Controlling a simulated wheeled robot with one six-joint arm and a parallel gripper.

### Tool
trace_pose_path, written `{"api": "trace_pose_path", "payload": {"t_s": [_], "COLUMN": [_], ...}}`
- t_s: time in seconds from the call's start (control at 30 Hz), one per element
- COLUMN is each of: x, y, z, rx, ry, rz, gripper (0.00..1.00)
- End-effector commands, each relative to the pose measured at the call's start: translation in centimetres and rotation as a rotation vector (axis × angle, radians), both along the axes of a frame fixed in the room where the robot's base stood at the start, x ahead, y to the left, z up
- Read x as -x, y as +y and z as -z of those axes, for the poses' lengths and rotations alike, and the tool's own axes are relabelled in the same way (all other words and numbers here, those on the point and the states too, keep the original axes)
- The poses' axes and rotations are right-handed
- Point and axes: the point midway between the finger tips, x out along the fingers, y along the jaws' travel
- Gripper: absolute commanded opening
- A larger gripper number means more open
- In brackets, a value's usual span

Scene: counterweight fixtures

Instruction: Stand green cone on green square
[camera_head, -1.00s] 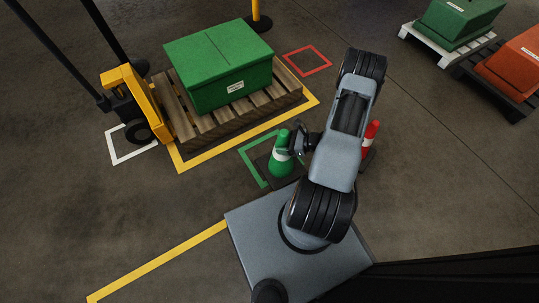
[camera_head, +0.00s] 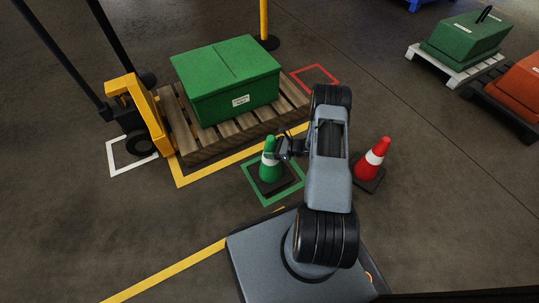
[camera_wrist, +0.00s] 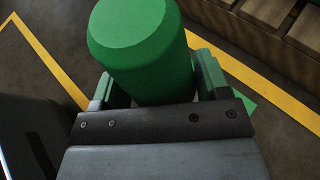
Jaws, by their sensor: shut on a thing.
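The green cone (camera_head: 268,167) has a white band and a dark base. In the head view it looks upright, with its base inside the green square (camera_head: 301,186) outlined on the floor. I cannot tell whether the base touches the floor. My gripper (camera_head: 275,147) is shut on the upper part of the cone from the right. In the wrist view the green cone (camera_wrist: 140,48) fills the space between the two fingers. A strip of the green square (camera_wrist: 245,101) shows beyond the right finger; the cone hides its base there.
A green box (camera_head: 225,82) sits on a wooden pallet (camera_head: 205,143) behind the square, with a yellow pallet jack (camera_head: 135,105) at its left. A red cone (camera_head: 373,160) stands right of my arm. A red square (camera_head: 325,68) lies behind. Open floor is at left.

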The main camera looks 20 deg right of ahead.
Motion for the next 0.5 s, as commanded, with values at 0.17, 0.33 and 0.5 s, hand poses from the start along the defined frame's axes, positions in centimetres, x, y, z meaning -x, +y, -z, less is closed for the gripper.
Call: {"api": "trace_pose_path", "payload": {"t_s": [0.17,0.33,0.5], "x": [-0.4,-1.2,-1.1], "y": [0.1,0.3,0.2], "z": [0.4,1.8,4.1], "rx": [-0.002,-0.001,-0.002], "ry": [-0.001,-0.002,-0.001], "rz": [0.0,-0.003,-0.001], "gripper": [0.04,0.04,0.04]}}
